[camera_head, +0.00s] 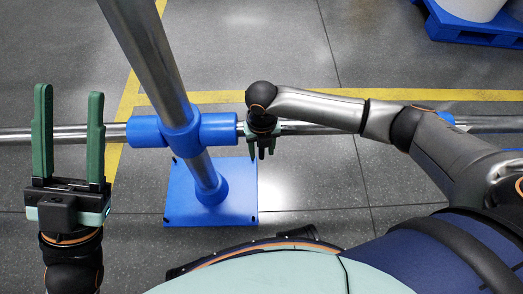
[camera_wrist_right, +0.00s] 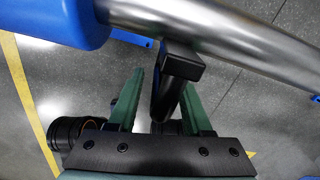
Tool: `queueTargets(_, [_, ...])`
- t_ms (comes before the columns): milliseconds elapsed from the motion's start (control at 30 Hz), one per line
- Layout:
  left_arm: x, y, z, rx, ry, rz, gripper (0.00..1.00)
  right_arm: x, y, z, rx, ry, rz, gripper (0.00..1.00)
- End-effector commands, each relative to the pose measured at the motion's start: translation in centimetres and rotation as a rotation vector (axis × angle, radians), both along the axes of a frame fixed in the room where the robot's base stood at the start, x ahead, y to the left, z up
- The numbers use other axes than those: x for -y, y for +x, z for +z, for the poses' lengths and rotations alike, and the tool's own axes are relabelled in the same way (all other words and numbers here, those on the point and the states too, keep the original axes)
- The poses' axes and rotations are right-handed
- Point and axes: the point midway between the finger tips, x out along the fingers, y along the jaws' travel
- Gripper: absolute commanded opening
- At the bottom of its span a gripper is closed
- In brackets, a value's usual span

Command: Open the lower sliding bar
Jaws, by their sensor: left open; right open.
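The sliding bar, a horizontal metal tube (camera_head: 313,129), runs left to right through a blue joint on the post. In the right wrist view, the tube (camera_wrist_right: 200,25) crosses the top. A black handle (camera_wrist_right: 182,68) sticks out from it, between the two green fingers of my right gripper (camera_wrist_right: 163,92). That gripper is open; whether a finger touches the handle I cannot tell. In the head view my right gripper (camera_head: 262,150) is at the tube just right of the blue joint, partly hidden by its own wrist. My left gripper (camera_head: 69,95) is open and empty, at the far left, fingers overlapping the tube in the picture.
A slanted metal post (camera_head: 150,55) rises from a blue base plate (camera_head: 235,205) and carries the blue joint (camera_head: 218,129). Yellow lines (camera_head: 220,97) mark the grey floor. A blue pallet (camera_head: 470,30) with a white container (camera_head: 472,7) stands at the top right.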

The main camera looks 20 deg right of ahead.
Motion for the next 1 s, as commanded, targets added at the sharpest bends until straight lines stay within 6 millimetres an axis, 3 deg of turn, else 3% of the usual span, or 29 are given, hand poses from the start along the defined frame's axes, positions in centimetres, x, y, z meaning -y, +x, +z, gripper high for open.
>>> queueTargets(267, [0.02, 0.03, -0.03, -0.003, -0.001, -0.001, 0.5, -0.03, -0.01, -0.1, 0.0, 0.0, 0.0, 0.5])
queueTargets(700, [0.04, 0.03, -0.06, -0.003, 0.002, -0.003, 0.5, -0.05, -0.01, -0.07, 0.0, 0.001, 0.0, 0.0])
queueTargets(1000, [0.03, 0.02, -0.05, -0.001, 0.002, -0.002, 0.5, -0.07, 0.0, -0.06, 0.001, 0.001, 0.001, 0.0])
